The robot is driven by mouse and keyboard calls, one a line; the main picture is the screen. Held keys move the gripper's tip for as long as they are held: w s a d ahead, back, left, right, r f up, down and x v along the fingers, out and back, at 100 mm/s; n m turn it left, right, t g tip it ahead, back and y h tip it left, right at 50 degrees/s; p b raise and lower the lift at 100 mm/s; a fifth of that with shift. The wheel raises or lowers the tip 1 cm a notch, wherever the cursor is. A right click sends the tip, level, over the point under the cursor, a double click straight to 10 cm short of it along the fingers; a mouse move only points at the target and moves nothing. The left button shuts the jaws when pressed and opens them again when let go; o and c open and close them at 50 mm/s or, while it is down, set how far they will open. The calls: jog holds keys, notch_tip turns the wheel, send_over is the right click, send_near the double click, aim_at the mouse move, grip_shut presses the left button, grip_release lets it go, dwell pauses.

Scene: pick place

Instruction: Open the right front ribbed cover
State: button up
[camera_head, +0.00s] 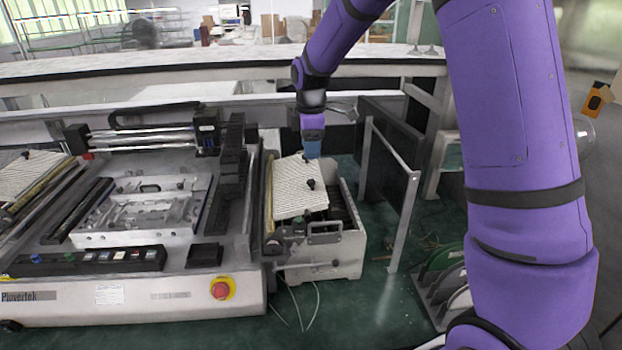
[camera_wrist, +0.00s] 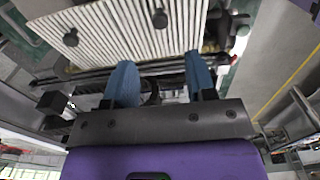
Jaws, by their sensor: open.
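The right ribbed cover (camera_head: 298,190) is a pale, finely grooved plate on the box at the machine's right side. It sits tilted, with dark knobs on it. In the wrist view the ribbed cover (camera_wrist: 110,35) fills the upper middle, with two dark knobs near its centre. My gripper (camera_head: 311,150) is at the cover's far edge in the head view. In the wrist view its two blue fingers (camera_wrist: 160,75) are spread apart, with nothing held between them. The fingertips appear close to the cover's edge; I cannot tell whether they touch it.
Another ribbed cover (camera_head: 38,175) lies at the far left. The machine (camera_head: 140,300) has a red stop button (camera_head: 221,289) at its front. A metal frame (camera_head: 405,215) with dark panels stands right of the box. Green floor (camera_head: 370,320) shows in front.

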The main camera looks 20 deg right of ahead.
aim_at(311, 180)
notch_tip(311, 180, down, 10)
jog(key=shift+r, duration=0.15)
dwell(0.3)
grip_shut()
